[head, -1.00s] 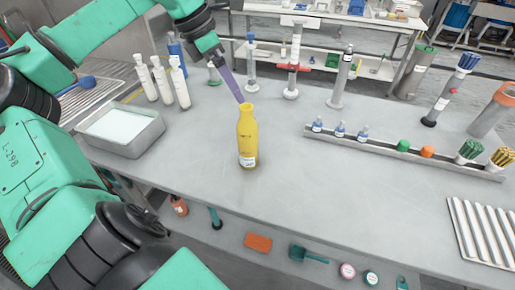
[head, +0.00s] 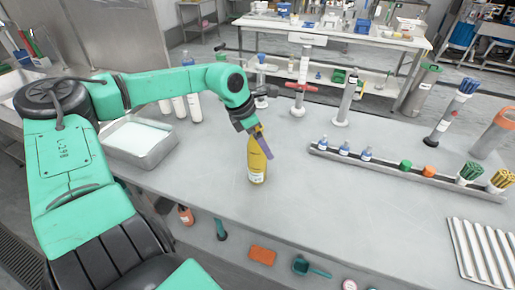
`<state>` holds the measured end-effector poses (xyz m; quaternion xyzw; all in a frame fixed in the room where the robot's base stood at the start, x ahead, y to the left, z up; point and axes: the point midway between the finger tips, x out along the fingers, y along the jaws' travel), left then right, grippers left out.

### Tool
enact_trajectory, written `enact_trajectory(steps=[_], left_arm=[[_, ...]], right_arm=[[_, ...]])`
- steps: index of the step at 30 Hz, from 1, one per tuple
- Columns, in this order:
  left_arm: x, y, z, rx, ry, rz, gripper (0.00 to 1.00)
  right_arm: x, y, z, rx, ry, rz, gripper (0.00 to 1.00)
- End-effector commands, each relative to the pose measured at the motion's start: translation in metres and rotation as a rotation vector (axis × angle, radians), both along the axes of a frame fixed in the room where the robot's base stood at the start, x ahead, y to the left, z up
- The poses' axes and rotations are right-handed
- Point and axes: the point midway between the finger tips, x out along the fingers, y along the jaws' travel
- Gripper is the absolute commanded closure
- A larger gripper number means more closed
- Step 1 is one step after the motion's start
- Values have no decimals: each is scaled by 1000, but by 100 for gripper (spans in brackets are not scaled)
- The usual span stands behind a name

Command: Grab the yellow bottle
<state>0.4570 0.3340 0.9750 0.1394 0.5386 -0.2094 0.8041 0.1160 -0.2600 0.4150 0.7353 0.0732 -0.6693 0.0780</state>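The yellow bottle (head: 257,167) stands upright on the grey table, with a white label low on its side. My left arm reaches in from the left, and its gripper (head: 263,144) is at the bottle's upper part. A purple finger slants across the front of the bottle's neck and shoulder. The bottle's top is hidden behind the gripper. The second finger is not clear, so I cannot tell whether the fingers touch or grip the bottle. My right gripper is not in view.
A metal tray (head: 166,150) lies left of the bottle, under my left arm. White bottles (head: 194,108) stand behind the arm, partly hidden. A grey rack (head: 385,167) with small bottles and brushes lies to the right. A ridged white tray (head: 482,250) is at front right. Table between is clear.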

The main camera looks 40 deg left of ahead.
Motion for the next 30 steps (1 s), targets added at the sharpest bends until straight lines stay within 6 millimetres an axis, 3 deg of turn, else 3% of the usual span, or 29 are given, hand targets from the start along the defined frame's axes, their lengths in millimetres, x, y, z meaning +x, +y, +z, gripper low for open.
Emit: enact_trajectory(steps=[3,11,23,26,30], left_arm=[[0,0,0,0,-1,0,0],[0,0,1,0,-1,0,99],[1,0,6,1,-5,0,100],[1,1,16,2,-5,1,100],[2,1,48,3,-9,2,100]], right_arm=[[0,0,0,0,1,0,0],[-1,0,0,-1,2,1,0],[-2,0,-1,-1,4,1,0],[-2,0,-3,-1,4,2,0],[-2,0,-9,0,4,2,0]])
